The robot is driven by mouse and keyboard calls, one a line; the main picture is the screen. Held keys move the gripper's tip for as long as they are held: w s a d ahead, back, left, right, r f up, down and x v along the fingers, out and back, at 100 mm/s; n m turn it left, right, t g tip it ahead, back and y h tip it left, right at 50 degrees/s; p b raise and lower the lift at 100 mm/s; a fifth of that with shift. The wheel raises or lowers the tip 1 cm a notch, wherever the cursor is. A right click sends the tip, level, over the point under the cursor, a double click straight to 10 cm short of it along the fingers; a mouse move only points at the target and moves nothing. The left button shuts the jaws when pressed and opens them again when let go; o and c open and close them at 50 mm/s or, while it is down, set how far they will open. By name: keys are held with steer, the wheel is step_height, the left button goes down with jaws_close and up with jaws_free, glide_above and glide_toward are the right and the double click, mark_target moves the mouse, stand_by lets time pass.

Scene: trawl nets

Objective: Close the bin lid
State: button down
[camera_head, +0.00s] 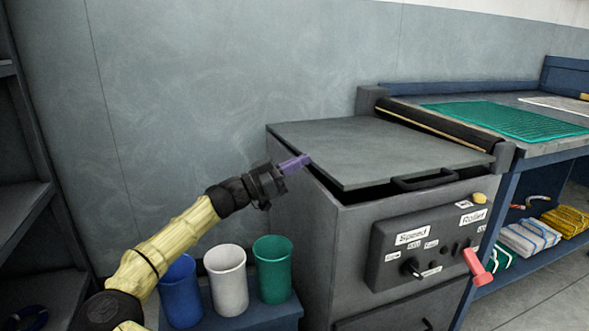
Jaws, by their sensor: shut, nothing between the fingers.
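The bin is a grey box-shaped machine (357,230) with a flat grey lid (375,146) on top. The lid lies nearly flat, with a dark gap under its front and left edges, so it stands slightly raised. A black handle (424,181) is at the lid's front edge. My gripper (304,160), with purple fingers, is shut and empty. Its fingertips are at the lid's left edge; I cannot tell whether they touch it.
A blue cup (180,291), a white cup (228,279) and a green cup (273,268) stand left of the bin. A control panel (423,249) with a red lever (478,266) is on its front. A workbench with a green mat (513,119) adjoins at right.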

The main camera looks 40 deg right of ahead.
steer(key=p+v, duration=0.4)
steer(key=v, duration=0.5)
steer(key=shift+w+a+r, duration=0.25)
steer(key=shift+a, duration=0.25)
steer(key=shift+w, duration=0.1)
